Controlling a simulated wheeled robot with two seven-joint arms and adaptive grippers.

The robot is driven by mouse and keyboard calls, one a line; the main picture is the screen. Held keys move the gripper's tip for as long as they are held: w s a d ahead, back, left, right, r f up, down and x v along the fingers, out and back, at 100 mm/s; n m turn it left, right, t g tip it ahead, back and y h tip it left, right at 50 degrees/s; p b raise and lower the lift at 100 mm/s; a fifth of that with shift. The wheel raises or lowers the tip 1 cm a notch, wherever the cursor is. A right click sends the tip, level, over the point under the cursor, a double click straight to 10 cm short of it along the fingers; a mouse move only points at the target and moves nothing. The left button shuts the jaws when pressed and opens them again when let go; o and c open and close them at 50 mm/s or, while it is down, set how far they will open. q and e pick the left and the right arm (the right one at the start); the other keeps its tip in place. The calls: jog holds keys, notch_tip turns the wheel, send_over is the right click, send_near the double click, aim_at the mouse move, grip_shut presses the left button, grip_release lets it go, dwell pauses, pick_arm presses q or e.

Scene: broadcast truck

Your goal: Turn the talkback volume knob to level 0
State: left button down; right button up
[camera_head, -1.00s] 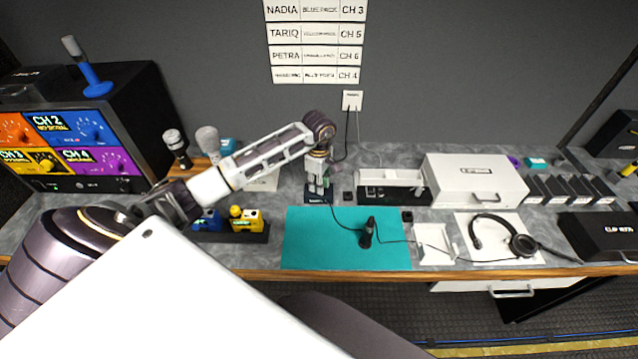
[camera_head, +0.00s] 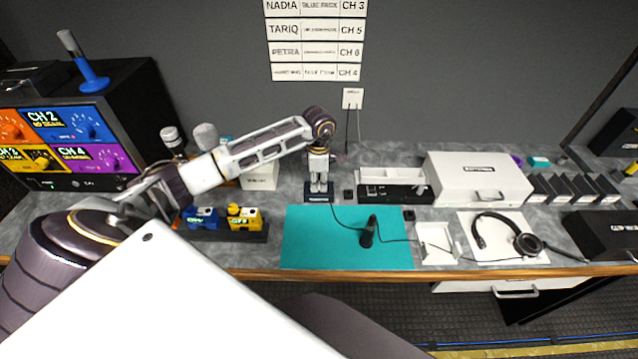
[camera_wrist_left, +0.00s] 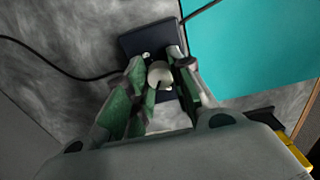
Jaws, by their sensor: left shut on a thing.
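The talkback volume knob (camera_wrist_left: 160,73) is a small pale round knob with a dark pointer mark, on a small dark box (camera_wrist_left: 140,38) seen in the left wrist view. In the head view the dark box (camera_head: 318,196) stands on the counter just left of the teal mat, and my gripper hides the knob there. My left gripper (camera_head: 318,187) points straight down over the box. In the left wrist view its fingers (camera_wrist_left: 160,80) are closed on both sides of the knob. The scale and its level marks cannot be read. My right gripper is out of view.
A teal mat (camera_head: 300,250) with a dark upright device (camera_head: 369,232) lies right of the box. Blue and yellow packs (camera_head: 243,218) sit in a dark holder to the left. A white box (camera_head: 260,177) stands behind. A cable runs from the dark box.

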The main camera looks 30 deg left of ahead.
aim_at(319, 183)
pick_arm(q)
jog(key=n+b, duration=0.1)
jog(key=n, duration=0.3)
jog(key=shift+n+b, duration=0.4)
jog(key=shift+n, duration=0.8)
jog(key=c, duration=1.2)
grip_release()
jog(key=shift+r, duration=0.15)
notch_tip(319, 183, up, 12)
